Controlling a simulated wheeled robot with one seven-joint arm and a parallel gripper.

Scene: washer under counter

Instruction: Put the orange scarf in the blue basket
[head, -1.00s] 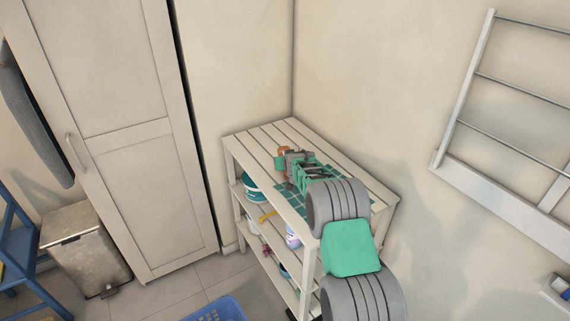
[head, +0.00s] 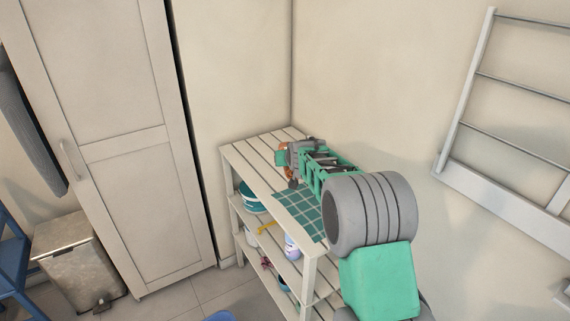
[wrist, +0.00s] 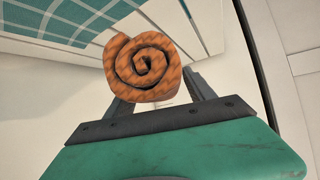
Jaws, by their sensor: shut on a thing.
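The orange scarf (wrist: 143,66) is rolled up, its spiral end facing the camera in the wrist view. My gripper (wrist: 160,98) is shut on it. In the head view the gripper (head: 284,158) is above the slatted top of the white shelf, and a little of the orange scarf (head: 283,146) shows beside it. The blue basket (head: 220,316) shows only as a small rim piece at the bottom edge of the head view, on the floor left of the shelf.
The white shelf (head: 250,160) stands in the corner with a green checked cloth (head: 303,213) on top. Its lower shelves hold a teal tub (head: 252,198) and bottles. A metal bin (head: 78,262) and tall cabinet (head: 120,190) stand left. Floor is clear between cabinet and shelf.

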